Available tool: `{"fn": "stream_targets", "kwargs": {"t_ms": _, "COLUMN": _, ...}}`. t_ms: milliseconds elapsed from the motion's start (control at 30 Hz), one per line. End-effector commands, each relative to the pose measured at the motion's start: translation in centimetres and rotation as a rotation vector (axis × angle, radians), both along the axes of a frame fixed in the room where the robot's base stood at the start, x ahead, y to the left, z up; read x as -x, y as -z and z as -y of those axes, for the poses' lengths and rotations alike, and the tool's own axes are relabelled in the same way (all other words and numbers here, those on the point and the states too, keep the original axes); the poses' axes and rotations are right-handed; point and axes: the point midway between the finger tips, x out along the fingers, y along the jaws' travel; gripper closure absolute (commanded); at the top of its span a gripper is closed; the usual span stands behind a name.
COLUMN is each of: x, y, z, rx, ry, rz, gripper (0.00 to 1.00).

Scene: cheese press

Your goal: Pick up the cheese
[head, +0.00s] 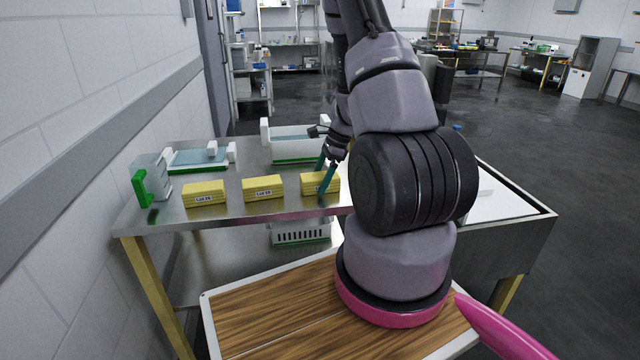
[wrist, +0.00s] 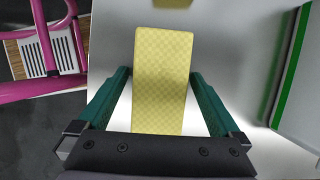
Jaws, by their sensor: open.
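In the wrist view this cheese block (wrist: 162,80) lies between the two open fingers (wrist: 160,95). A gap shows on each side of it. Part of the right block is hidden behind a finger in the head view.
The steel table (head: 240,213) also holds a clear container with a green part (head: 150,180) at left, a shallow tray (head: 197,160) and a larger white-and-green tray (head: 290,145) behind the blocks. A white basket (head: 301,233) sits below. The wall is close on the left.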

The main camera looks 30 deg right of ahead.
Motion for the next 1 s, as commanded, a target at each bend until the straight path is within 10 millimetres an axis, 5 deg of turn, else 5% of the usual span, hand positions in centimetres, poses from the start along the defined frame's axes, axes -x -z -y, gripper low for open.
{"fn": "stream_targets", "kwargs": {"t_ms": 500, "x": 0.00, "y": 0.47, "z": 0.04, "rx": 0.000, "ry": 0.001, "rz": 0.000, "gripper": 0.00}}
{"fn": "stream_targets", "kwargs": {"t_ms": 767, "x": -0.01, "y": 0.43, "z": 0.03, "rx": 0.000, "ry": 0.000, "rz": 0.000, "gripper": 0.95}}
{"fn": "stream_targets", "kwargs": {"t_ms": 1000, "x": -0.05, "y": 0.22, "z": 0.02, "rx": 0.000, "ry": -0.001, "rz": 0.001, "gripper": 0.94}}
